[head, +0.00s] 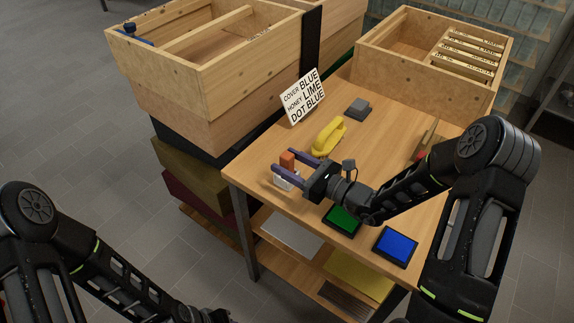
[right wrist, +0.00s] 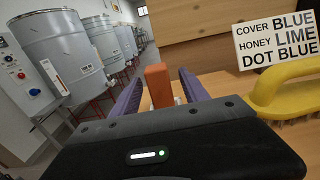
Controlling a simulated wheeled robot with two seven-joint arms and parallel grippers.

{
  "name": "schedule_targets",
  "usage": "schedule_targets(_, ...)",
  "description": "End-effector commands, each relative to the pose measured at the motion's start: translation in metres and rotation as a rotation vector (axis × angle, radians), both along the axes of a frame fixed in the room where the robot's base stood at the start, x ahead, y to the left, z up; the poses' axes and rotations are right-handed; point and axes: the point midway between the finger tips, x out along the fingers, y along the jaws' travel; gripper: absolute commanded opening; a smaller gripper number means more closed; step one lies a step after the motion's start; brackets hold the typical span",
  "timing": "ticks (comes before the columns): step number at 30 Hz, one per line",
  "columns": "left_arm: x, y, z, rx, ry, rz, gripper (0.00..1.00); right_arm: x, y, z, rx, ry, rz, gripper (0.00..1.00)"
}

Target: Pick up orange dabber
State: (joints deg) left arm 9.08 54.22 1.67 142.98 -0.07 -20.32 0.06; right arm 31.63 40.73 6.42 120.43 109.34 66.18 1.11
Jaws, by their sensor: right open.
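The orange dabber (head: 287,160) stands upright near the left edge of the wooden table (head: 385,140). In the right wrist view the orange dabber (right wrist: 159,86) shows between the two purple fingers. My right gripper (head: 282,170) is open, with its fingers on either side of the dabber; whether they touch it I cannot tell. It also shows in the right wrist view (right wrist: 160,95). A white piece (head: 284,182) shows beneath the orange part, partly hidden by a finger. My left arm is at the lower left of the head view, and its gripper's fingers are not visible.
A yellow brush (head: 328,137) lies just beyond my right gripper. A sign (head: 303,96) stands behind it, with a grey block (head: 358,108) nearby. Green (head: 342,219) and blue (head: 396,247) pads lie in front. Wooden boxes (head: 215,80) are stacked left; an open frame box (head: 430,55) stands behind.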

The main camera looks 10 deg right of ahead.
Motion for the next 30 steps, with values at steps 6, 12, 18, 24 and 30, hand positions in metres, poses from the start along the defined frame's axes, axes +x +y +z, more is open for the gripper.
schedule_targets(6,0.000,0.000,0.011,0.000,0.001,0.000,0.36,0.023,0.020,0.002,0.001,0.001,0.001,0.53)
schedule_targets(12,0.000,0.000,0.010,0.000,0.001,0.000,0.36,0.028,0.023,0.001,0.000,0.000,0.000,0.53)
schedule_targets(18,0.000,0.000,0.010,0.000,0.001,0.000,0.36,0.027,0.023,0.001,-0.001,0.001,0.000,0.53)
schedule_targets(24,0.000,0.000,0.010,0.000,0.001,0.000,0.36,0.027,0.023,0.001,0.000,0.000,0.000,0.53)
schedule_targets(30,0.000,0.000,0.010,0.000,0.001,0.000,0.36,0.027,0.023,0.001,-0.001,0.001,0.000,0.42)
